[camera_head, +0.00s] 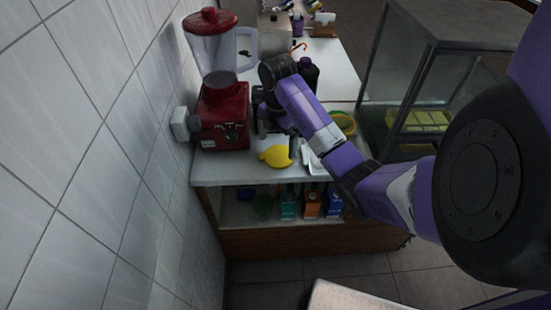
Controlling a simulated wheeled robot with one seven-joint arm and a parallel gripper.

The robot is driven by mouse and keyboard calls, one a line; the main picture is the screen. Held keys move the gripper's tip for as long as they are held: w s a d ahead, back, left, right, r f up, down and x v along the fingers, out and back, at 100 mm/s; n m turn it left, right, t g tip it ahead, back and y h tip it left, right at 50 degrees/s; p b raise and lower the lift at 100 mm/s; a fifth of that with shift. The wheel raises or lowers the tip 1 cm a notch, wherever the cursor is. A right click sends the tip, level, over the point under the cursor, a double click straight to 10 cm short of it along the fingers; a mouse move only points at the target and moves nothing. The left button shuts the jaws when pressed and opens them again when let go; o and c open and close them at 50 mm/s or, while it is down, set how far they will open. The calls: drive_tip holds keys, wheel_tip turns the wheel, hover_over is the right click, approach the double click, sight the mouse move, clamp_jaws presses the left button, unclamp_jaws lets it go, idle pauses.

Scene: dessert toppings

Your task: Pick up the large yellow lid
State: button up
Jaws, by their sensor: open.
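The yellow lid (275,156) lies flat on the white counter near its front edge, with a small tab pointing left. My gripper (276,132) hangs just above and behind it, pointing down. Its dark fingers are apart, with one finger in front of the lid's right part in the picture. I see nothing held, and I cannot tell whether a finger touches the lid. My purple arm reaches in from the right and covers part of the counter.
A red blender (222,115) with a clear jug stands left of my gripper, against the tiled wall. A dark bottle (308,72), a white tray (312,162) and a yellow-green ring-shaped item (343,123) are to the right. A glass display case (425,75) stands further right.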

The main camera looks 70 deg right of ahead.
sight(278, 156)
drive_tip(key=shift+s+d+f, duration=0.1)
drive_tip(key=shift+s+f, duration=0.05)
drive_tip(key=shift+f, duration=2.4)
drive_tip(key=c, duration=1)
drive_tip(key=shift+c, duration=0.2)
drive_tip(key=shift+r, duration=0.15)
drive_tip(key=shift+r, duration=0.55)
wheel_tip(278, 156, up, 18)
drive_tip(key=p, duration=0.5)
drive_tip(key=s+d+n, duration=0.3)
drive_tip(key=s+d, duration=0.1)
drive_tip(key=s, duration=0.4)
drive_tip(key=s+d+n, duration=0.3)
drive_tip(key=s+d, duration=0.2)
drive_tip(key=s, duration=0.4)
drive_tip(key=shift+d+b, duration=0.25)
drive_tip(key=shift+b, duration=0.05)
